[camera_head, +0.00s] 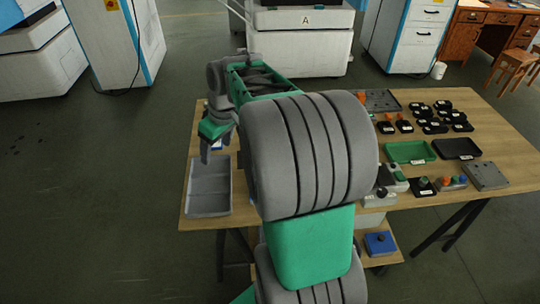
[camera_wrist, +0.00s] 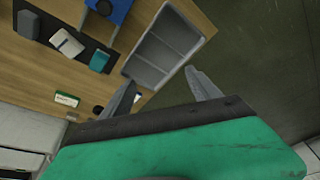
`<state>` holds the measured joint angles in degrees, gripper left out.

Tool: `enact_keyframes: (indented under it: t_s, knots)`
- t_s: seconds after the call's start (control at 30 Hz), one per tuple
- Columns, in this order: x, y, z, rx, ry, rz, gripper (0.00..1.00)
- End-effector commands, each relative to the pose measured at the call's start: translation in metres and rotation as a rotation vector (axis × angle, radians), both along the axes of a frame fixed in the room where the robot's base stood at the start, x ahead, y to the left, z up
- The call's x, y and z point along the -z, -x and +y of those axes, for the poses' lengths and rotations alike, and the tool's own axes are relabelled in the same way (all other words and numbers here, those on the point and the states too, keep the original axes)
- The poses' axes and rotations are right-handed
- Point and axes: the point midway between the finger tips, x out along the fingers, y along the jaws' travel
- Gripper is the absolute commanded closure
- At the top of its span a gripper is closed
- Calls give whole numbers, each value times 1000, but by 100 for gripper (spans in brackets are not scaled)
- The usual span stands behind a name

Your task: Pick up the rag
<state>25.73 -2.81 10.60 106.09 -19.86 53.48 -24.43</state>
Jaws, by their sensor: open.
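My gripper (camera_wrist: 163,92) is open, its two grey fingers spread with nothing between them. In the head view my gripper (camera_head: 213,145) hangs at the table's left end, by the grey tray (camera_head: 208,210). In the wrist view the grey divided tray (camera_wrist: 165,42) lies just beyond the fingertips. I cannot surely make out the rag. A pale, creased piece (camera_wrist: 67,43) and a teal piece (camera_wrist: 100,61) lie on a dark strip left of the tray; I cannot tell if either is cloth. My arm hides much of the table in the head view.
The wooden table (camera_head: 505,135) carries a green tray (camera_head: 408,152), a black tray (camera_head: 458,149), several black parts and control boxes at right. A blue object (camera_wrist: 108,9) sits near the tray. A blue box (camera_head: 379,243) is on a lower shelf. Floor at left is clear.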

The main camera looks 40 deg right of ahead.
Motion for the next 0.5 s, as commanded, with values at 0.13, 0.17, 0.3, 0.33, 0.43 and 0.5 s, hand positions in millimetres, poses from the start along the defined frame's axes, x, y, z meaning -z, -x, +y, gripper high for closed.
enact_keyframes:
  t_s: [0.13,0.17,0.3,0.33,0.43,0.5]
  knots:
    - [41,-31,-110,-112,-25,-25,29]
    - [50,-32,-131,-137,-28,-34,29]
    - [88,-24,-211,-234,-31,-82,29]
    - [95,-20,-223,-248,-30,-91,29]
    - [108,-13,-246,-283,-27,-110,29]
    - [115,-12,-251,-294,-26,-116,29]
